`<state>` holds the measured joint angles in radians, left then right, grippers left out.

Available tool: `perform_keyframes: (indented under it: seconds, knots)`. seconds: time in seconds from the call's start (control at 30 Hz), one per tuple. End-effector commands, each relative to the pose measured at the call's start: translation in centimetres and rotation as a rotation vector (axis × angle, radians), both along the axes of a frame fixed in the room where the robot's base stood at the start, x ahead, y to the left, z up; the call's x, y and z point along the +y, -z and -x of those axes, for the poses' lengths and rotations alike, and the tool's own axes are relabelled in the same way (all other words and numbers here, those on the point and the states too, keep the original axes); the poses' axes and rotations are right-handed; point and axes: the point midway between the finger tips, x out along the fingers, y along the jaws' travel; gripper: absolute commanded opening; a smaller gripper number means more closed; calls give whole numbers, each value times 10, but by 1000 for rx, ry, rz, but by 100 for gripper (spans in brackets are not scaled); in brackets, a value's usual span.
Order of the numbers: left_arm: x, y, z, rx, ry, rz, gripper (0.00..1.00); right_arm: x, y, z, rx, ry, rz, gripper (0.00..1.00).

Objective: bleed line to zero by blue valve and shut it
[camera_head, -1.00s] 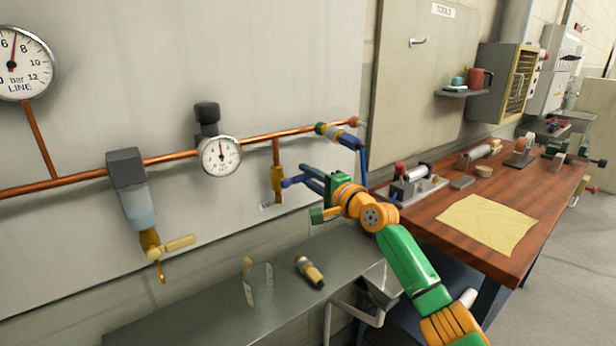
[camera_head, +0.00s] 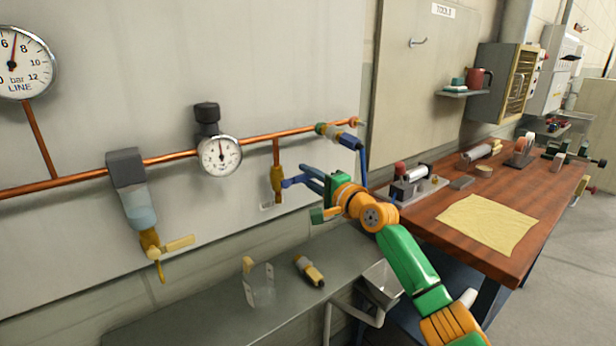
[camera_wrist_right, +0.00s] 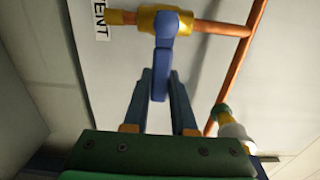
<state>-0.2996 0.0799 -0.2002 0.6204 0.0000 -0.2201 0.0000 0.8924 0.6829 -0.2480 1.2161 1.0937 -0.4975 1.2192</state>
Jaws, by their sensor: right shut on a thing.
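The blue valve (camera_head: 277,184) is a brass body on a short copper drop from the pipe, with a blue lever handle (camera_head: 292,182) pointing right. My right gripper (camera_head: 307,178) reaches it from the right and is shut on that handle. In the right wrist view, the blue handle (camera_wrist_right: 162,62) runs from the brass body (camera_wrist_right: 166,20) down between my two blue fingers (camera_wrist_right: 160,82). The LINE gauge (camera_head: 22,62) at the upper left has its needle pointing nearly straight up, between 6 and 8 bar. My left gripper is out of view.
A smaller gauge (camera_head: 219,157) and a filter with a yellow lever (camera_head: 140,205) sit on the copper pipe (camera_head: 75,180). Another valve with a blue handle (camera_head: 345,139) is just above my gripper. A grey shelf (camera_head: 200,305) lies below; a wooden bench (camera_head: 425,225) stands right.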

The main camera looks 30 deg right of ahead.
Motion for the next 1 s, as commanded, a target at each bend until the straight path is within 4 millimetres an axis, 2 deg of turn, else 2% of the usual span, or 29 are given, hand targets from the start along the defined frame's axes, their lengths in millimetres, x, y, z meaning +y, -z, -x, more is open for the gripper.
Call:
perform_keyframes:
  seconds: [0.47, 1.0]
  knots:
    - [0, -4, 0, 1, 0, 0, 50, 0, -6, 0, -12, 1, 68, 0]
    - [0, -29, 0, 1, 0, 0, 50, 8, -36, 1, -77, 2, 528, 0]
